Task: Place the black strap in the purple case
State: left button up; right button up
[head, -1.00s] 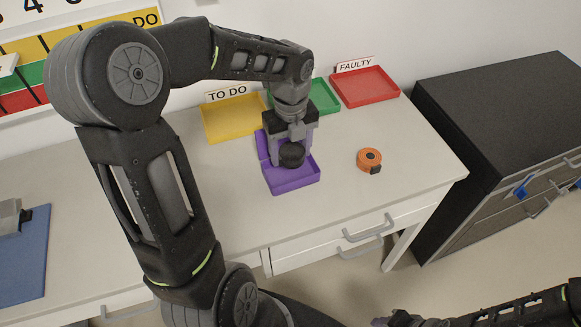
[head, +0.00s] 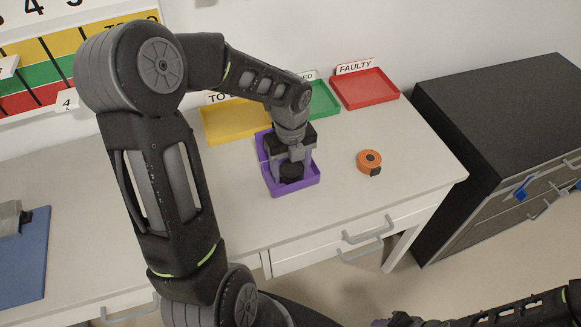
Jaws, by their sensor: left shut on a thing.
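The purple case (head: 307,182) is an open, shallow tray on the white table. The black strap (head: 291,173) looks like a dark round roll. My left gripper (head: 291,165) points down and is shut on the strap, inside the outline of the case. I cannot tell whether the strap touches the case floor. The gripper and forearm hide much of the case's back part. My right arm shows at the bottom right, but its jaws are not clear.
An orange tape measure (head: 369,162) lies right of the case. A yellow tray (head: 226,122), a green tray (head: 320,98) and a red tray (head: 365,90) stand behind. A dark cabinet (head: 490,110) is at the right, and a blue mat (head: 25,255) at the left.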

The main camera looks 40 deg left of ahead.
aim_at(291, 168)
pick_arm(q)
jog(key=shift+f, duration=0.2)
jog(key=o, duration=1.4)
jog(key=shift+r, duration=0.15)
notch_tip(291, 168, up, 12)
